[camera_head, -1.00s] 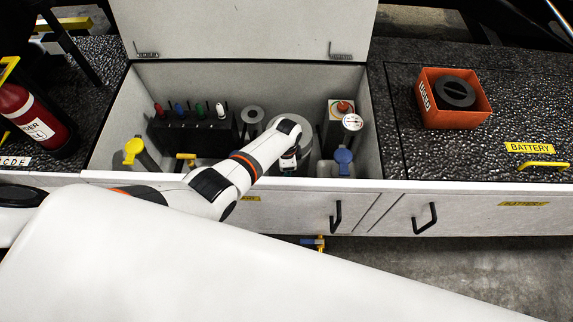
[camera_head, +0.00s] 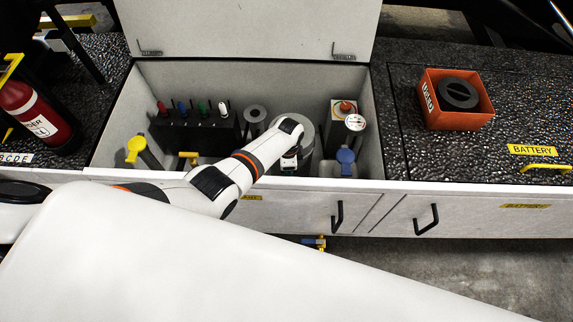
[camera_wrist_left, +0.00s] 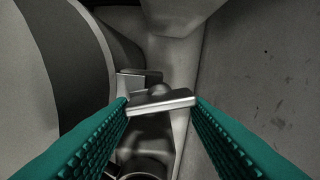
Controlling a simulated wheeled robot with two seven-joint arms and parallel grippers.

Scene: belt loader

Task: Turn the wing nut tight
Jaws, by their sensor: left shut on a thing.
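My right gripper is not in view.
An orange box (camera_head: 455,118) stands on the right deck. A red extinguisher (camera_head: 30,120) stands left. The lid (camera_head: 245,30) is raised.

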